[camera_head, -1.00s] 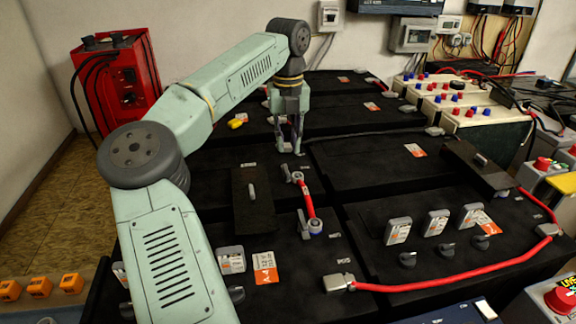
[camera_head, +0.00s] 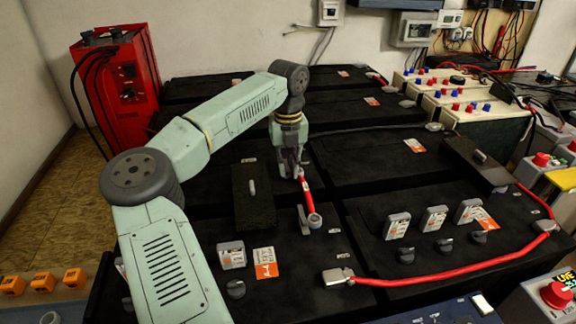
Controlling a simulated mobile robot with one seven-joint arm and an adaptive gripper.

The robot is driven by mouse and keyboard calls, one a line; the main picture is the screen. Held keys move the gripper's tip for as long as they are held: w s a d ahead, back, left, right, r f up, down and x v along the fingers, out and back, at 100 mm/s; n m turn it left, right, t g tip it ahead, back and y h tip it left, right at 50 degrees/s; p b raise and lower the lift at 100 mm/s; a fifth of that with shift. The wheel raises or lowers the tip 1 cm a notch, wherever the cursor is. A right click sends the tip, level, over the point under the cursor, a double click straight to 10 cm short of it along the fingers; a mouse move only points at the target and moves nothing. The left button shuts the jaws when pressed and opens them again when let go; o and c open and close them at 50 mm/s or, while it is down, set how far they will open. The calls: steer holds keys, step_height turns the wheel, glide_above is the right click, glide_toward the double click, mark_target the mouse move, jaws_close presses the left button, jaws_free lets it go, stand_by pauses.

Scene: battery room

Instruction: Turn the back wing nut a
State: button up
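A short red link cable (camera_head: 308,198) lies on the black battery tops, with a grey wing-nut terminal at each end. The front wing nut (camera_head: 314,220) is in plain view, with a grey upright piece beside it. My gripper (camera_head: 292,174) points down over the cable's back end, its fingertips at the back wing nut. The fingers and arm hide most of that nut, so I cannot tell whether they touch or grip it. The gap between the fingers is too small to judge.
A black block with a grey handle (camera_head: 253,197) stands just left of the cable. Grey-capped breakers (camera_head: 398,226) and black knobs (camera_head: 406,255) are at the right. A long red cable (camera_head: 450,272) runs along the front. A red charger (camera_head: 118,88) stands at the back left.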

jaws_close()
stand_by(0.3)
steer(key=m, duration=0.2)
steer(key=a+m+p, duration=0.1)
steer(key=m, duration=0.1)
steer(key=shift+r+m, duration=0.1)
steer(key=shift+m, duration=0.3)
steer(key=m, duration=0.2)
steer(key=m+p, duration=0.1)
steer(key=m, duration=0.1)
steer(key=shift+w+a+m, duration=0.2)
steer(key=shift+a+m, duration=0.1)
steer(key=shift+a, duration=0.05)
steer(key=m, duration=0.1)
steer(key=m+p, duration=0.1)
steer(key=m, duration=0.2)
steer(key=shift+w+a, duration=0.25)
steer(key=shift+w, duration=0.1)
steer(key=shift+w+a+m+p, duration=0.1)
steer(key=shift+m+p, duration=0.15)
steer(key=shift+m, duration=0.5)
steer(key=shift+w+d+m+p, duration=0.1)
steer(key=shift+m+p, duration=0.1)
steer(key=shift+m, duration=0.5)
steer(key=shift+w+a+m+p, duration=0.1)
steer(key=shift+m+p, duration=0.15)
steer(key=shift+m, duration=0.5)
steer(key=shift+o, duration=1)
jaws_free()
